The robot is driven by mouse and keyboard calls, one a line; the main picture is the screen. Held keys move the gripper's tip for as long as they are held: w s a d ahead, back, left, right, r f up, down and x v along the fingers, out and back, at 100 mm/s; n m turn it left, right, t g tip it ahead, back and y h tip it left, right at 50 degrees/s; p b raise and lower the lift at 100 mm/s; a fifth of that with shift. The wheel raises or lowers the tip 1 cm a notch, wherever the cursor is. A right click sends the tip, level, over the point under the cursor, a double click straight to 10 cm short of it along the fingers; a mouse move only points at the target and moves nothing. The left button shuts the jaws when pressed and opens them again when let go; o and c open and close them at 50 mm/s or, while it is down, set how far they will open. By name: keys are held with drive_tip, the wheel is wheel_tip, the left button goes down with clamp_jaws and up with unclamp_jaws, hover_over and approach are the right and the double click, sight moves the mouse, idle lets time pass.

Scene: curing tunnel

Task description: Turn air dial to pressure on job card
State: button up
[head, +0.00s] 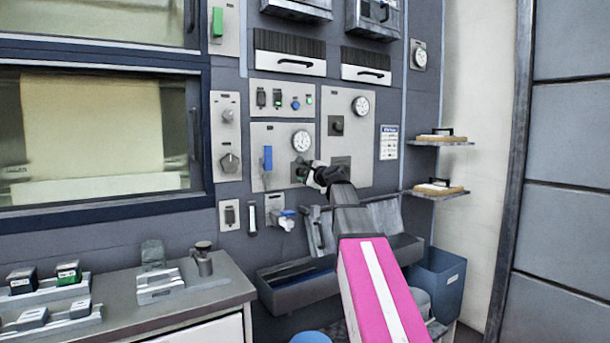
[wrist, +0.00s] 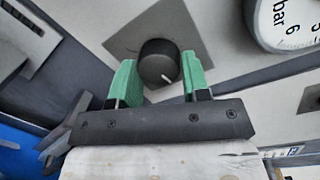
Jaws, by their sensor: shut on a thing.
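The air dial (wrist: 158,62) is a round black knob with a white pointer line, on a grey square plate. In the wrist view it sits between the green fingertips of my gripper (wrist: 158,76), which is shut on it. The pointer line slants toward the lower right. In the head view my gripper (head: 304,174) is at the wall panel and mostly hides the dial. A round white gauge (head: 302,141) is just above; in the wrist view the gauge (wrist: 288,22) shows "bar" and "6", cut off, needle not readable. A white printed card (head: 389,142) hangs to the right, its text too small to read.
A blue lever (head: 267,158) is close left of my gripper. Another panel to the right has a black knob (head: 337,125) and a gauge (head: 360,106). A grey trough (head: 290,290) runs below, and a bench (head: 215,295) stands at the left. Two small shelves (head: 440,143) are at the right.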

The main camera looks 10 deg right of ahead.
idle(0.3)
drive_tip(key=o, duration=0.9)
drive_tip(key=v, duration=1.1)
